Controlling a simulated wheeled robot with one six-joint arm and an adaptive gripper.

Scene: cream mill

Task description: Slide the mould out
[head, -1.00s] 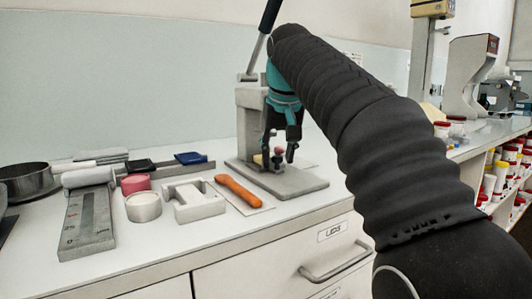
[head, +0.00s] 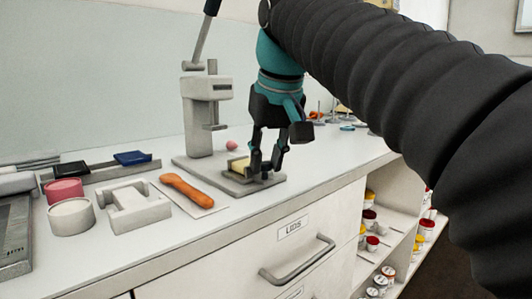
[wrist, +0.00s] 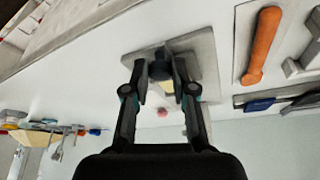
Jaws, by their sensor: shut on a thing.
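The mould (head: 240,167) is a small block with a pale yellow top, on the grey base plate (head: 190,163) of a hand press. It stands clear of the press column (head: 205,125), toward the plate's front right end. My gripper (head: 267,172) points down at the mould's front side. In the wrist view my gripper (wrist: 161,72) is shut on a dark knob-like part between its fingertips, which seems to belong to the mould. The yellow top (wrist: 167,87) shows just beyond it. The fingers partly hide the mould.
A small pink ball (head: 232,147) lies behind the mould. An orange-handled tool (head: 186,190), a white block (head: 135,207) and two round pots, pink (head: 66,191) and white (head: 72,216), stand to the left. The counter's front edge runs close by, above a drawer handle (head: 297,262).

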